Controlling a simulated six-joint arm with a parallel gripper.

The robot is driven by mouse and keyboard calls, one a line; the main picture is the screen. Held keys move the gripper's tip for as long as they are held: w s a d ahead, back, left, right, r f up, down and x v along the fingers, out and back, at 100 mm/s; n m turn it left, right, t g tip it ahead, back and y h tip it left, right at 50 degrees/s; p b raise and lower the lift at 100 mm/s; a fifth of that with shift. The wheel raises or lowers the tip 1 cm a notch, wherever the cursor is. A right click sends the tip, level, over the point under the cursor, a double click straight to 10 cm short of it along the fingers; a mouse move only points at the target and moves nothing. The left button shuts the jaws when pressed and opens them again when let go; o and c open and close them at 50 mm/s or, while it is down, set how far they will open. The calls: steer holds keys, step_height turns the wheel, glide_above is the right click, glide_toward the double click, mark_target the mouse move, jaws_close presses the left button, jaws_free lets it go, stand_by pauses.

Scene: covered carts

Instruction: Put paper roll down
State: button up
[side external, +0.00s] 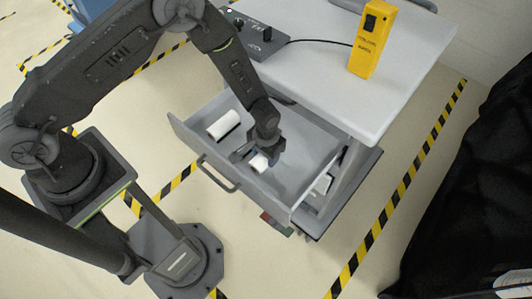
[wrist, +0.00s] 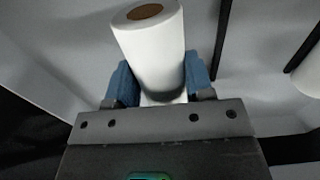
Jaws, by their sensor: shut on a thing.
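A white paper roll (wrist: 155,52) with a brown core end is between the fingers of my gripper (wrist: 162,88), which is shut on it. In the side external view the held roll (side external: 260,163) shows under my gripper (side external: 257,152), inside the open grey drawer (side external: 205,152) of the cart. I cannot tell whether the roll touches the drawer floor. A second white roll (side external: 223,125) lies on its side in the left part of the drawer, and part of it shows at the right edge of the wrist view (wrist: 309,68).
The cart's grey top (side external: 340,95) overhangs the back of the drawer. A yellow box (side external: 373,40) and a dark control box (side external: 250,37) with a cable stand on it. The drawer handle (side external: 217,175) faces front left. Bare drawer floor lies around my gripper.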

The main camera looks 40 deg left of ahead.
steer(key=shift+f, duration=0.15)
steer(key=o, duration=1)
steer(key=s+a+r+t, duration=0.15)
steer(key=a+r, duration=0.25)
steer(key=r, duration=1.2)
steer(key=s+a+r+t, duration=0.1)
steer(key=s+a+r, duration=0.2)
steer(key=r, duration=1.3)
steer(key=s+a+r+t, duration=0.1)
steer(key=s+a+r, duration=0.1)
steer(key=s+r, duration=0.1)
steer(key=s+a+r+t, duration=0.1)
steer(key=s+a+r, duration=0.1)
steer(key=s, duration=0.4)
steer(key=s+a+r+t, duration=0.1)
steer(key=s+a+r, duration=0.1)
steer(key=s+r, duration=0.2)
steer(key=shift+s+a+r, duration=0.1)
steer(key=shift+s+r, duration=0.05)
steer(key=shift+s, duration=0.35)
